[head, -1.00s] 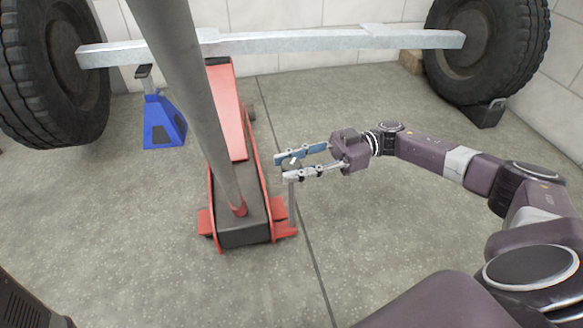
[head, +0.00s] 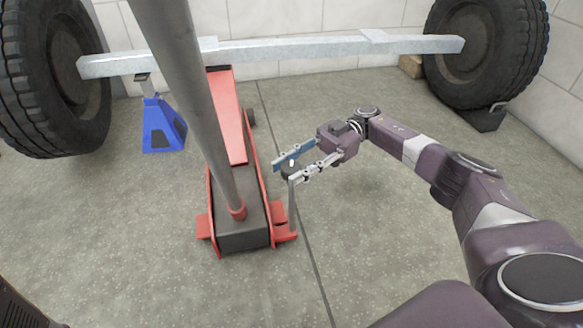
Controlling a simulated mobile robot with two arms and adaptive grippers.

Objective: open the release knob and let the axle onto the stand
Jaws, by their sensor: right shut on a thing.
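My right gripper (head: 292,168) is shut on the release knob (head: 291,164), a small dark round knob with a white mark. The knob sits on top of a thin grey post beside the rear of the red floor jack (head: 236,125). The axle (head: 300,48), a long galvanized beam, spans the back above the front of the jack. The blue stand (head: 160,128) is upright under the axle's left part. Its head meets the beam's lower edge in the picture; I cannot tell whether they touch. My left gripper is not in view.
The jack's thick grey handle (head: 185,90) rises steeply, left of my right gripper. A tyre stands at each end, left (head: 50,80) and right (head: 485,50), with a dark chock (head: 485,117) by the right one. The floor right of the jack is clear.

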